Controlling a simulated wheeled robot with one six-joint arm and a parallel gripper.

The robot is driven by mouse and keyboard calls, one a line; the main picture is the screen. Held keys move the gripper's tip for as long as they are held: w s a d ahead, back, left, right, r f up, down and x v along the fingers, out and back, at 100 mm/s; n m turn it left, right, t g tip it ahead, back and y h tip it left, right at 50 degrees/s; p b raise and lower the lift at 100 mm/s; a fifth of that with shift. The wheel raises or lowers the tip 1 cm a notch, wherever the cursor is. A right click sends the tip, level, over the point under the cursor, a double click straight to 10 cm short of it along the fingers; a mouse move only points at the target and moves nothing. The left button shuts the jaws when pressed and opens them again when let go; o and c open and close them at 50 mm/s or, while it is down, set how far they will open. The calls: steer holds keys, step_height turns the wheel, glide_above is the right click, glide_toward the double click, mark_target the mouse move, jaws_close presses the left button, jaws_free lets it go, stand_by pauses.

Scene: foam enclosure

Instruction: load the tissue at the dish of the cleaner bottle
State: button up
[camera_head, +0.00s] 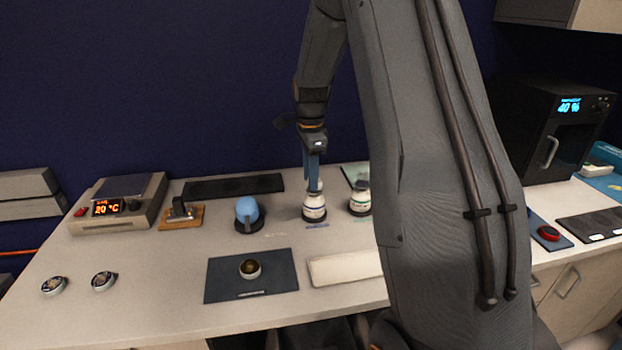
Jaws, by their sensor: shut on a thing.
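My gripper (314,150) is at upper centre, pointing straight down. A narrow blue piece (313,172), which looks like the tissue, hangs upright from its jaws. I cannot read either label, so which is the cleaner bottle is unclear.
A blue round object on a dark base (247,210) stands left of the bottles. A dark mat (225,283) with a small jar and a pale pad (345,267) lie in front. My arm hides the table's right-centre.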

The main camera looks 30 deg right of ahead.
steer(key=shift+r+p, duration=1.4)
steer(key=shift+r, duration=1.15)
steer(key=shift+s+f, duration=0.1)
